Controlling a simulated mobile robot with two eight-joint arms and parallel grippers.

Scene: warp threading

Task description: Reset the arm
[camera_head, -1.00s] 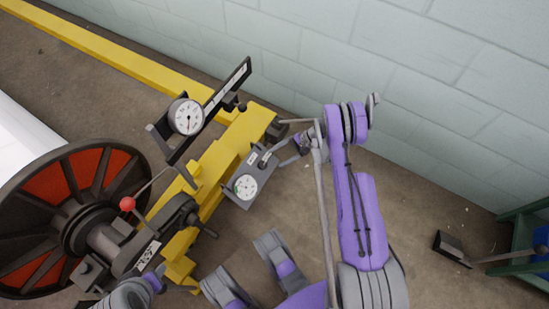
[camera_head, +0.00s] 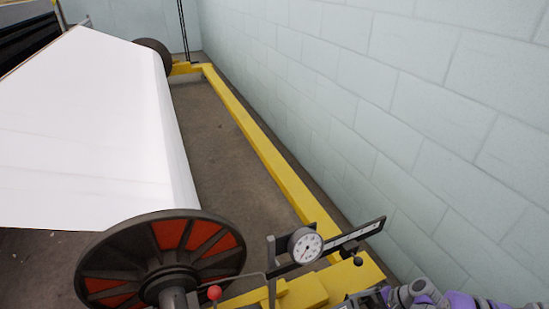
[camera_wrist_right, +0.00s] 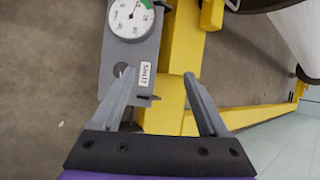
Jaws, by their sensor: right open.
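My right gripper (camera_wrist_right: 158,76) shows in the right wrist view with its two grey fingers spread and nothing between them. A grey box with a round dial gauge (camera_wrist_right: 130,17) and a small white label lies just beyond the left finger; whether they touch is unclear. In the head view my purple and grey right arm (camera_head: 465,301) shows only at the bottom right edge, and its gripper cannot be made out there. My left arm and gripper are out of view.
A yellow frame beam (camera_head: 255,140) runs along the pale block wall (camera_head: 400,120). A large white roll (camera_head: 90,130) has a black and red flanged wheel (camera_head: 165,255). A dial gauge on a bracket (camera_head: 305,246) and a red knob (camera_head: 214,293) stand near the bottom.

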